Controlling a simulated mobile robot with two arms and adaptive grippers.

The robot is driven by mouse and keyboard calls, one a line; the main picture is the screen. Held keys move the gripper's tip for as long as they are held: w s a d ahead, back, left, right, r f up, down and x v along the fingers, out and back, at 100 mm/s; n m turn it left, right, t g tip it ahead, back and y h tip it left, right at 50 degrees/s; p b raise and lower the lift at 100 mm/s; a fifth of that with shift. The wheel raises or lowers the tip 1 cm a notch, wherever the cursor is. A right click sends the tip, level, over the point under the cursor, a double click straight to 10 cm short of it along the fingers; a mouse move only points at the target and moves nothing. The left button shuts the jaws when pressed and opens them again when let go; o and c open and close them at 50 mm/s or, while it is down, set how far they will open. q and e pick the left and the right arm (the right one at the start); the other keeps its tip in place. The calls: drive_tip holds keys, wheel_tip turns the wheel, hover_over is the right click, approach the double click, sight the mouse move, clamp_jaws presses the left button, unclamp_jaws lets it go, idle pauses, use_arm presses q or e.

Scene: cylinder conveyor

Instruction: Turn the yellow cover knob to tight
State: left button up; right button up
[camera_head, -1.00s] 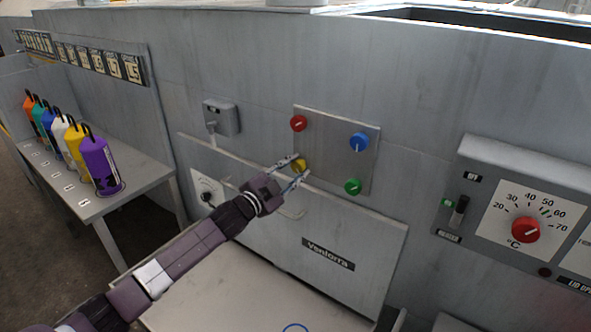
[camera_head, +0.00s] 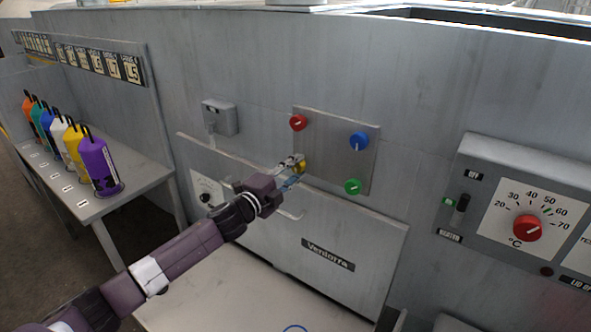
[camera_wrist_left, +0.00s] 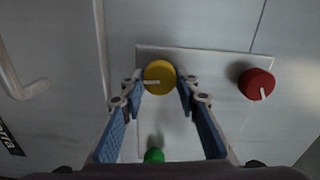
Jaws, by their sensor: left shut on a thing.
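The yellow cover knob (camera_head: 301,166) is at the lower left of a grey metal plate (camera_head: 335,140), partly hidden by my left gripper (camera_head: 291,165). In the left wrist view the yellow knob (camera_wrist_left: 159,77) shows its white pointer line lying about level, toward the left. My left gripper (camera_wrist_left: 158,90) is shut on the knob, with one blue-padded finger on each side of it. The right gripper is not in view.
The plate also carries a red knob (camera_head: 298,122), a blue knob (camera_head: 359,141) and a green knob (camera_head: 352,186). A handle (camera_head: 290,213) and the Ventorra panel (camera_head: 328,254) lie below. Coloured bottles (camera_head: 100,165) stand on a left shelf.

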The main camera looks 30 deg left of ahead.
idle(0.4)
use_arm(q)
drive_tip(key=o, duration=1.2)
drive_tip(key=shift+c, duration=0.2)
drive_tip(key=shift+s+f, duration=0.1)
drive_tip(key=shift+s, duration=0.5)
drive_tip(key=s+a, duration=0.1)
drive_tip(key=s, duration=0.9)
drive_tip(key=shift+s+a, duration=0.3)
drive_tip(key=shift+s, duration=0.05)
